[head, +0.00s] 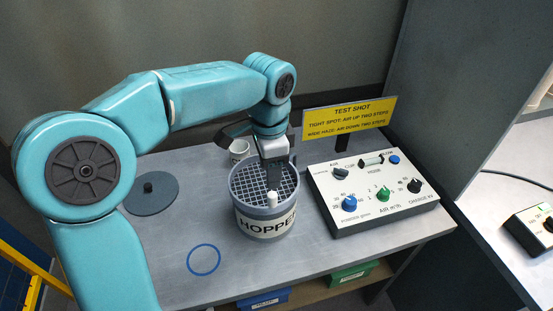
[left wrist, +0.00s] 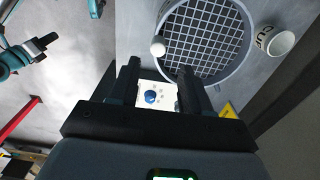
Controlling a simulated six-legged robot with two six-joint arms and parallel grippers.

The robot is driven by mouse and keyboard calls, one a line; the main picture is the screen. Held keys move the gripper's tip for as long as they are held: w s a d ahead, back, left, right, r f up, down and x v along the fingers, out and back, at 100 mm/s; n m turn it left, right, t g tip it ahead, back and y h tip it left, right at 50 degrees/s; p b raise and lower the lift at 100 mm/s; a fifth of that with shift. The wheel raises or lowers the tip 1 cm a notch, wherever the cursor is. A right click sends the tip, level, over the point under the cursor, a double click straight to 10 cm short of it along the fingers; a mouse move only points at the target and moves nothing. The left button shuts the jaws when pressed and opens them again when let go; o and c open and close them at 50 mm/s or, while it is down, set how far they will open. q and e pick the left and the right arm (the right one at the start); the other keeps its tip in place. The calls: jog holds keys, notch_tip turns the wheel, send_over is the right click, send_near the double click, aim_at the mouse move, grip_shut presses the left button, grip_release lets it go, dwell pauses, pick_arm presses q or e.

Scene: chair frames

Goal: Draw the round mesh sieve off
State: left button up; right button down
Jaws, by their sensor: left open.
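The round mesh sieve (head: 252,182) lies in the top of the grey hopper (head: 265,224), its grid facing up. It also shows in the left wrist view (left wrist: 208,42). A white knob (head: 272,198) stands at the sieve's near rim, and shows in the left wrist view (left wrist: 158,49). My left gripper (head: 272,182) is open above the sieve, pointing down close to the knob. In the left wrist view its two fingers (left wrist: 159,78) are apart with nothing between them; the knob lies just beyond the tips. A teal and dark part of mine at the left there may be my right gripper.
A control box (head: 372,190) with knobs stands right of the hopper, a yellow sign (head: 348,118) behind it. A cup (head: 239,149) stands behind the hopper. A dark disc lid (head: 151,195) and a blue ring (head: 204,260) lie on the left of the table.

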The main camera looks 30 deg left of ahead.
aim_at(273, 194)
pick_arm(q)
jog(key=shift+w+f, duration=0.1)
jog(key=shift+f, duration=0.15)
jog(key=f+b, duration=0.6)
jog(key=f, duration=0.1)
jog(key=shift+d+b, duration=0.3)
jog(key=shift+b, duration=0.1)
jog(key=shift+s+a+r, duration=0.1)
jog(key=shift+s+a, duration=0.1)
grip_shut()
jog(key=shift+w+d+r+p, duration=0.15)
jog(key=shift+w+r+p, duration=0.1)
jog(key=shift+p, duration=0.15)
jog(key=shift+s+r+p, duration=0.2)
jog(key=shift+r+p, duration=0.6)
jog(key=shift+r, duration=0.1)
jog(key=shift+w+r+p, duration=0.15)
jog(key=shift+r+p, duration=0.6)
jog(key=shift+r, duration=0.05)
jog(key=shift+r+p, duration=0.7)
jog(key=shift+r, duration=0.1)
